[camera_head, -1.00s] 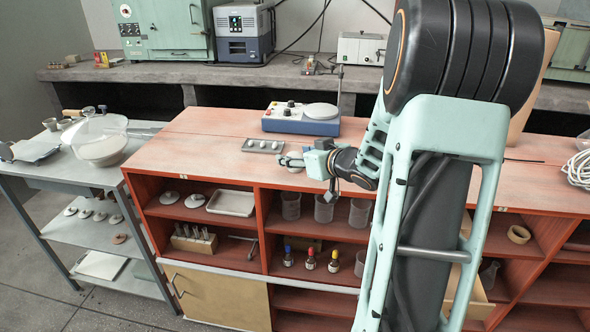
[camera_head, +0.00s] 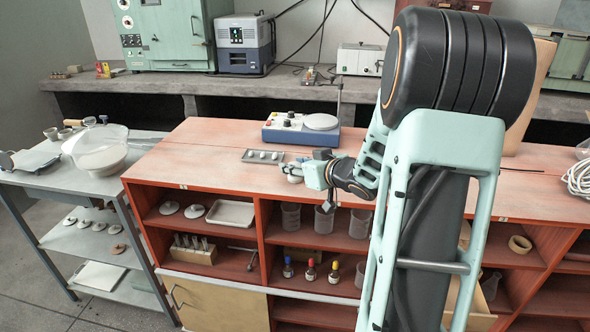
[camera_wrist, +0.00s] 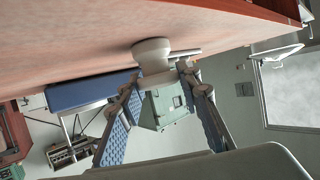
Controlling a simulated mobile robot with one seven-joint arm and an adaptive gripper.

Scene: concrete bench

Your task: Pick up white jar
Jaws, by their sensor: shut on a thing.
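The white jar (camera_wrist: 152,48) is a small pale round piece at the fingertips in the wrist view. In the head view it shows as a small white shape (camera_head: 294,179) near the front edge of the red-topped bench. My gripper (camera_wrist: 160,76) is shut on it, one blue-padded finger on each side. In the head view my gripper (camera_head: 291,169) reaches in from the right, and its fingers partly hide the jar. I cannot tell whether the jar touches the bench top.
Behind the jar are a dark tray (camera_head: 262,156) with small white pieces and a blue device (camera_head: 300,131) with a round plate. The bench top (camera_head: 200,150) is clear to the left. Open shelves with beakers and bottles lie below the front edge.

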